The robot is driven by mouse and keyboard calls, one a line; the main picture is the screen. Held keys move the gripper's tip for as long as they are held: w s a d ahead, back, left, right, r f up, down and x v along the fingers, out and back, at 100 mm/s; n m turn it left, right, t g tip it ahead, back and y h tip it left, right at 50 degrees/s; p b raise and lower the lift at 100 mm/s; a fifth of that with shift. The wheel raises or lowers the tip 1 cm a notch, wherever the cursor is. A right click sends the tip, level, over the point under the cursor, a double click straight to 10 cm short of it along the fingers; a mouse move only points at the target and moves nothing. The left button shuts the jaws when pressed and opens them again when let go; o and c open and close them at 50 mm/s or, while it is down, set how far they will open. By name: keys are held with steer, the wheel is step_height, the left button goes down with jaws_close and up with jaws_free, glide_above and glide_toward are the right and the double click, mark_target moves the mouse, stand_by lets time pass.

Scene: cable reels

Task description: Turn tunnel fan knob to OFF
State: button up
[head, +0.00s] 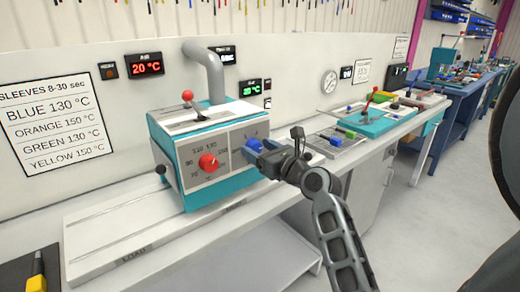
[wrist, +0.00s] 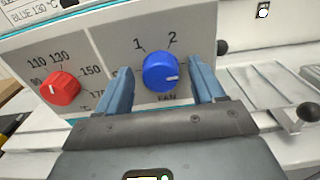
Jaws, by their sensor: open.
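The blue fan knob (wrist: 161,72) sits on the grey front panel of the tunnel machine (head: 208,150), above the letters FAN. The numbers 1 and 2 show above it; its white mark points to the right. I cannot read an OFF label. My gripper (wrist: 162,88) is open, with one blue finger on each side of the knob; I cannot tell whether they touch it. In the head view my gripper (head: 268,155) is at the right part of the panel and partly covers the knob.
A red temperature knob (head: 208,162) is left of the fan knob on the same panel. A red-tipped lever (head: 188,96) and a grey pipe (head: 208,68) are on top of the machine. Trays with coloured parts (head: 345,134) lie on the bench to the right.

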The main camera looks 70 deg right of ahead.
steer(key=shift+c, duration=0.3)
steer(key=c, duration=1)
